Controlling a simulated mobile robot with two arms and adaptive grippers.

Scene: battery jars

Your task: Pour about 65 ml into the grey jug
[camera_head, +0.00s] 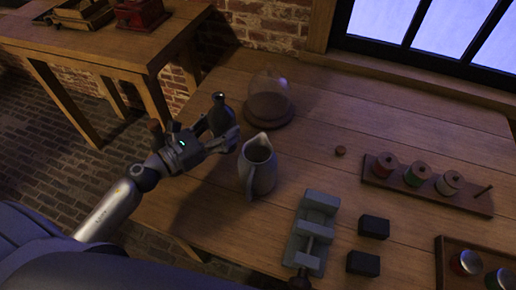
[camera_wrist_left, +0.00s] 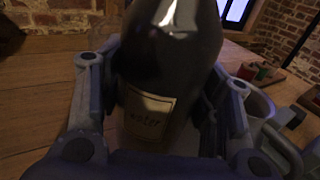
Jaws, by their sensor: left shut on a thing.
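My left gripper (camera_head: 222,138) is shut on a dark bottle (camera_head: 220,115), held upright or nearly so just left of the grey jug. In the left wrist view the bottle (camera_wrist_left: 165,70) fills the middle between the two fingers, with a pale label that seems to read "water" (camera_wrist_left: 149,115). The grey jug (camera_head: 262,170) stands on the wooden table, its spout at the top and its handle toward the front. The liquid level inside the jug cannot be seen. My right gripper is not in view.
A glass dome on a round wooden base (camera_head: 268,110) stands behind the jug. A grey vise (camera_head: 313,235) and two black blocks (camera_head: 373,227) lie to the front right. A spool rack (camera_head: 425,185) and a small brown knob (camera_head: 340,150) are farther right.

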